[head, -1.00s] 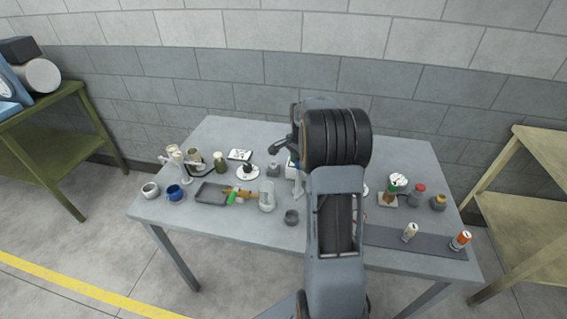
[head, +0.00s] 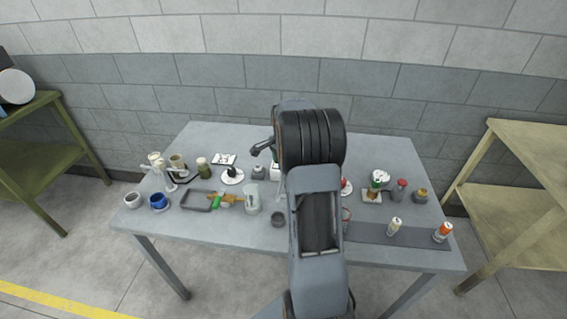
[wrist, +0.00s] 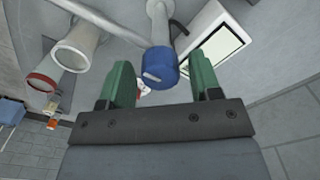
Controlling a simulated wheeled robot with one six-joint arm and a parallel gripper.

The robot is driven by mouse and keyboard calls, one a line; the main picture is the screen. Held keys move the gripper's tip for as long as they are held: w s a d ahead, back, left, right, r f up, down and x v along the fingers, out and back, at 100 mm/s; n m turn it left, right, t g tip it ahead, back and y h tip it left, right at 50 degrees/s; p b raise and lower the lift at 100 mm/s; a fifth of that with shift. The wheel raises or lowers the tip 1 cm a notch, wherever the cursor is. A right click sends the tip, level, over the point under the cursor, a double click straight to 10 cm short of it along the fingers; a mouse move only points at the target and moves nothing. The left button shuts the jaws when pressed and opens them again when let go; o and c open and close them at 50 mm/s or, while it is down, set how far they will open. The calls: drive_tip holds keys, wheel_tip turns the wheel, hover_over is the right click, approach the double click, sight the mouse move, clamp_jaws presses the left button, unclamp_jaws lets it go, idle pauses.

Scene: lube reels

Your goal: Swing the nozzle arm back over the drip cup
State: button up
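In the wrist view my gripper (wrist: 163,82) is open, with its two green fingers apart. A blue-tipped metal nozzle (wrist: 160,68) shows in the gap between the fingers; nothing shows it being gripped. A pale tube runs to it from the upper left. A white flared cup (wrist: 78,46) and a red-rimmed cup (wrist: 42,82) are at the left; I cannot tell which, if either, is the drip cup. In the head view my arm hides the gripper and most of the nozzle stand.
A white box with a screen (wrist: 222,45) is close by the right finger. On the grey table (head: 235,228) stand a grey tray (head: 196,200), a blue cup (head: 158,201), a clear jar (head: 252,201) and an orange canister (head: 443,232). The front strip left of my arm is clear.

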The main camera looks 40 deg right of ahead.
drive_tip(key=shift+o, duration=0.3)
wheel_tip(320, 180, up, 14)
idle(0.5)
drive_tip(key=shift+f, duration=0.1)
idle(0.4)
